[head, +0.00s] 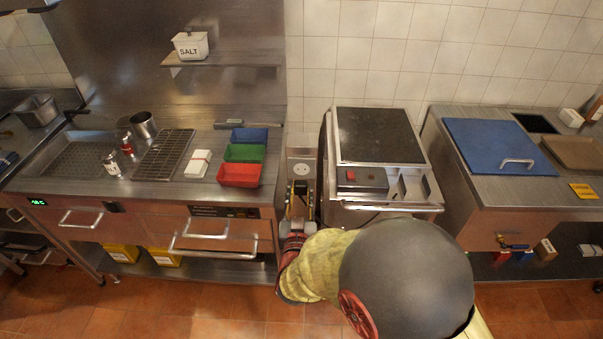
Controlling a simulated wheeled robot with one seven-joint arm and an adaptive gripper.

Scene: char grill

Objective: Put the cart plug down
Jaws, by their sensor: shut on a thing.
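My arm reaches up from the bottom of the head view into the narrow gap between the steel counter and the cart. My gripper (299,203) is in that gap, in front of a grey wall socket box (301,169). It is shut on the cart plug (300,187), which is small, dark and partly hidden by the fingers. I cannot tell whether the plug touches the socket box. The cart (381,136), with a dark top and a red-switched front panel, stands just right of the gripper. A dark cable (325,150) seems to run along its left side.
Blue, green and red trays (240,174) sit on the left counter (212,200), close to the gripper. A steel unit with a blue lid (500,146) stands right of the cart. The tiled floor (215,305) is open in front of the left counter.

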